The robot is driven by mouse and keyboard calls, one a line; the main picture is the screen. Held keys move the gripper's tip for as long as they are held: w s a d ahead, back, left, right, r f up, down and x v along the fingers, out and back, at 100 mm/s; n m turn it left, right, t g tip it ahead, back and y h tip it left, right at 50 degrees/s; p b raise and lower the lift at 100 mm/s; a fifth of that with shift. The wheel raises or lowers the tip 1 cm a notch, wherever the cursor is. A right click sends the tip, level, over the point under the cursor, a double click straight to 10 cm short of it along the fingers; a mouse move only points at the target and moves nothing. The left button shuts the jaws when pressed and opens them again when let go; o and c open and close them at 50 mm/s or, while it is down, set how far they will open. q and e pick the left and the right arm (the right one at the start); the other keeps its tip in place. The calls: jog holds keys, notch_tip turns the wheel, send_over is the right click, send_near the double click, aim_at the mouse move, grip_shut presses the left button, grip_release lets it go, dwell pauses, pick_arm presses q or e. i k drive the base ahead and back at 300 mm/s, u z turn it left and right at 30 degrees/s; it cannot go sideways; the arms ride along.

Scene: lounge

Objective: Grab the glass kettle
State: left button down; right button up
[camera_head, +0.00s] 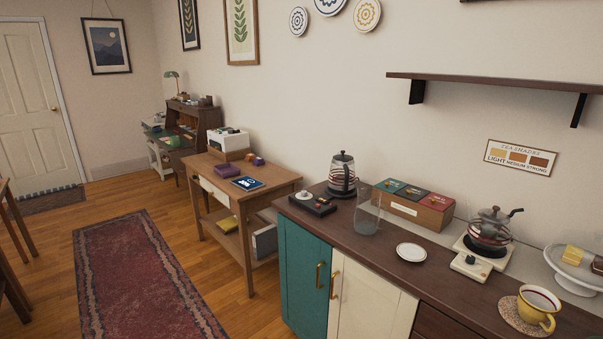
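Two glass vessels that could be the glass kettle stand on the dark wooden counter (380,243). One is a rounded glass kettle (489,228) with a dark lid and a dark part sticking out to the right. It sits upright on a white base (469,264) with a black plate, at the right of the counter. The other is a taller glass pot (342,175) with a black lid and reddish bands, at the counter's back left, behind a dark flat unit (312,204). Neither of my grippers is in view.
A clear glass (367,217), a white saucer (411,252) and a box of colored packets (414,205) stand between the two pots. A yellow mug (538,308) on a coaster and a white cake stand (575,282) are at the right. A shelf (490,83) hangs above.

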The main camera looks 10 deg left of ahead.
aim_at(342, 176)
jog(key=u, duration=1.15)
jog(key=i, duration=2.05)
jog(key=z, duration=3.1)
